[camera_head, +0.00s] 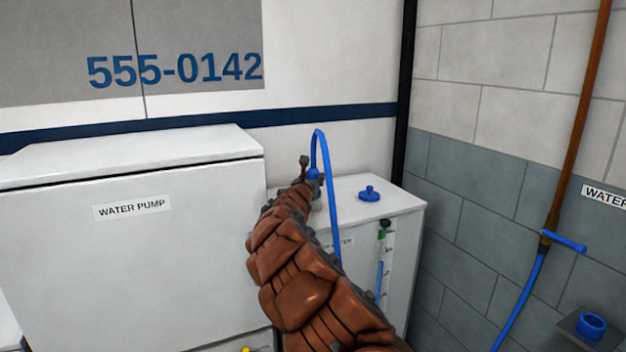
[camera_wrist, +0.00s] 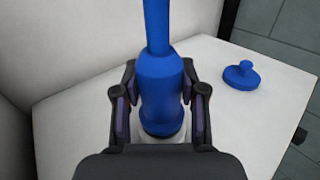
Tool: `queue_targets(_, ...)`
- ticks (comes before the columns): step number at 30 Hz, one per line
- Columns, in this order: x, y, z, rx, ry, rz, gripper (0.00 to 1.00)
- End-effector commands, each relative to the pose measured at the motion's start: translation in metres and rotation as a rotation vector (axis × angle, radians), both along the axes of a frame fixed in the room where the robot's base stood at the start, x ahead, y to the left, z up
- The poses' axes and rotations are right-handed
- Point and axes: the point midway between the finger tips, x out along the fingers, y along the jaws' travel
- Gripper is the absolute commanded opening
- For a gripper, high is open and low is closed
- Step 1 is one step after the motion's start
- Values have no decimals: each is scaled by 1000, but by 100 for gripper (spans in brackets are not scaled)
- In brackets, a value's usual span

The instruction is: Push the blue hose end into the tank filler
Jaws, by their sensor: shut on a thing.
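My gripper (camera_wrist: 161,107) is shut on the blue hose end (camera_wrist: 162,85), with one finger on each side of its thick collar. In the wrist view the hose end points down, and a pale ring shows just below it over the white tank top (camera_wrist: 75,110). I cannot tell how far the end is inside the filler, as my gripper hides the lower part. In the head view the blue hose (camera_head: 331,190) arches up from the hose end (camera_head: 313,174) and drops behind my brown arm. The white water tank (camera_head: 400,205) stands in the corner.
A blue cap (camera_head: 369,193) lies on the tank top to the right. The white water pump box (camera_head: 130,240) stands to the left. A brown pipe with a blue tap (camera_head: 563,240) and a blue ring on a bracket (camera_head: 591,325) are on the right wall.

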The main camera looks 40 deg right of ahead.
Motion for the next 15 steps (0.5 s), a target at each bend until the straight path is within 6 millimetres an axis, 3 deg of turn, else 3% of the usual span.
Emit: queue_targets(15, 0, 0, -6, -1, -1, 0, 0)
